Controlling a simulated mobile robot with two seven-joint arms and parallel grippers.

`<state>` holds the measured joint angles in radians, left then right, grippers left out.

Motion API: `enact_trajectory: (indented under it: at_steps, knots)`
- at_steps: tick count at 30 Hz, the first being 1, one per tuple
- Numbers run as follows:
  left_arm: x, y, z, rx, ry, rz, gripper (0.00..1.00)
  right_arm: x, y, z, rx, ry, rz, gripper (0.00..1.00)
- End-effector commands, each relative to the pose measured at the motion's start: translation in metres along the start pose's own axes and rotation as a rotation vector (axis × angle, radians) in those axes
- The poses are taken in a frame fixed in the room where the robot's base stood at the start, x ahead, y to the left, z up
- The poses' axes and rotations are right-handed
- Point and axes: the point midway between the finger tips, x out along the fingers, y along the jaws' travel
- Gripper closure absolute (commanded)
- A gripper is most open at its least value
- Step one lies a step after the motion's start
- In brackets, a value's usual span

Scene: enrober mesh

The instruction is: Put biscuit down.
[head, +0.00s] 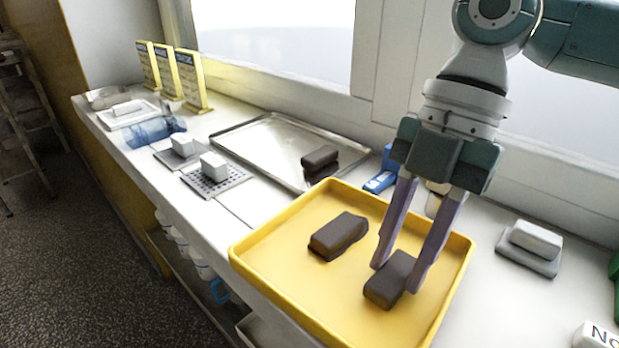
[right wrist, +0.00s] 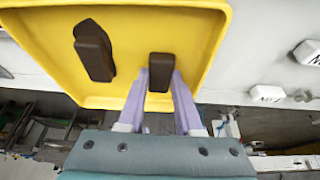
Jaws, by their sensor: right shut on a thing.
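My right gripper (head: 402,268) is low over the yellow tray (head: 285,285), its purple fingers on either side of a dark brown biscuit (head: 388,283), shut on it. In the right wrist view the same biscuit (right wrist: 161,72) shows between the fingertips, above the tray floor or touching it; I cannot tell which. A second dark biscuit (head: 338,236) lies in the tray to the left, apart from the held one. It also shows in the right wrist view (right wrist: 94,50). My left gripper is not in view.
A metal tray (head: 262,143) behind holds another dark bar (head: 320,160). White blocks sit on a perforated plate (head: 217,181) and on a grey pad (head: 529,248) at right. Yellow signs (head: 189,80) stand at the far left. The yellow tray's left half has free room.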

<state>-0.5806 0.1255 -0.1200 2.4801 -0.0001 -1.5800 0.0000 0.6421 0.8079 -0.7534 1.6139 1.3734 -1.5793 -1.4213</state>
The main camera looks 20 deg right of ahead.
Motion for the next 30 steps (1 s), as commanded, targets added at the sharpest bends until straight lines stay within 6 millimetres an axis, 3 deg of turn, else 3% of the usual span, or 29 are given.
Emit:
enact_trajectory:
  at_steps: [7,8,15,25,30]
  knots:
    - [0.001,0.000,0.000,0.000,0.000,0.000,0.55,0.002,0.000,0.001,0.001,0.000,0.000,0.97]
    - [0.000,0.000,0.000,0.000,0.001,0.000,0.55,0.001,0.000,0.001,0.000,0.000,0.001,0.63]
    - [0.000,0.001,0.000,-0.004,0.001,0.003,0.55,0.001,0.000,0.001,0.000,0.000,0.001,0.36]
    - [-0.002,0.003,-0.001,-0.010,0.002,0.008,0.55,-0.005,0.001,-0.001,0.000,-0.001,0.002,0.36]
    - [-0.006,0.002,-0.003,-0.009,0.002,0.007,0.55,-0.035,0.001,0.000,0.001,-0.003,0.005,0.36]
